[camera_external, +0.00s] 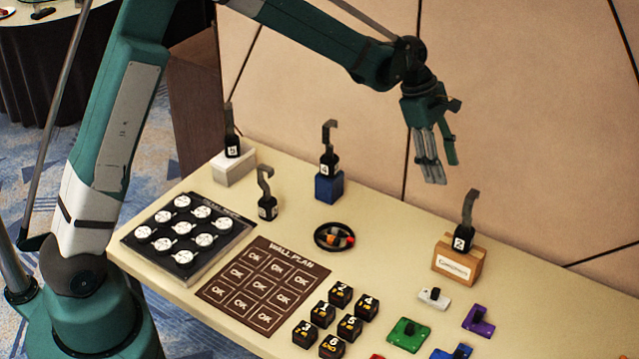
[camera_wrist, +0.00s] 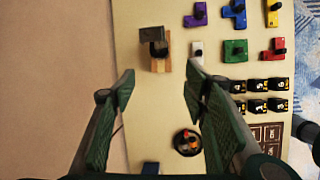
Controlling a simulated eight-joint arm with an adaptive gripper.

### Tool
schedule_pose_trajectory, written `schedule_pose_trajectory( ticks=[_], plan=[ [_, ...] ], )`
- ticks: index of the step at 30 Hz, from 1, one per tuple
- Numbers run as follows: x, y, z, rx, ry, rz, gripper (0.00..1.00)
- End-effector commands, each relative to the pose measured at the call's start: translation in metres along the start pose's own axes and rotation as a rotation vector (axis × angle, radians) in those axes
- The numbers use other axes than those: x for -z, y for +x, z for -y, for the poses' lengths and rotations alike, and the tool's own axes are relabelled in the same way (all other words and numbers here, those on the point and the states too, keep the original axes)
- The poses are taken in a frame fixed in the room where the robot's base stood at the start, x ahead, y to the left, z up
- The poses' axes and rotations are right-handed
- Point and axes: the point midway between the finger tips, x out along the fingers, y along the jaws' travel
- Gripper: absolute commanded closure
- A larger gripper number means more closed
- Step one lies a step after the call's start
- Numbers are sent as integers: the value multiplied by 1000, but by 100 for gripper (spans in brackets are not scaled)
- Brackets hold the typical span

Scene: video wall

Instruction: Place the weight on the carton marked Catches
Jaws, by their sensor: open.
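Several black hooked weights with white number labels are in view. One weight (camera_external: 267,207) stands directly on the table, beside the black tray. Another weight (camera_external: 464,238) stands on a wooden carton (camera_external: 457,266) whose front label is too blurred to read surely. The carton also shows in the wrist view (camera_wrist: 161,64), with its weight (camera_wrist: 152,36) on top. Other weights stand on a white carton (camera_external: 234,170) and a blue carton (camera_external: 328,186); no label on these is readable. My gripper (camera_external: 440,172) is open and empty, above the table, left of the wooden carton and higher.
A black tray of white discs (camera_external: 150,254), a brown wall-plan board (camera_external: 235,300), a dark round dish (camera_external: 322,240) and several black number cubes (camera_external: 350,327) lie on the table. Coloured blocks (camera_external: 408,334) lie at the front right. A beige panel wall (camera_external: 540,120) stands behind.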

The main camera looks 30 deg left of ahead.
Motion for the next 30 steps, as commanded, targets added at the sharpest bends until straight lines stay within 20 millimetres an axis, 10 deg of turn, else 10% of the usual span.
schedule_pose_trajectory(
  ticks=[30],
  plan=[
    [99,-206,118,-180,562,-179,55]
  ],
)
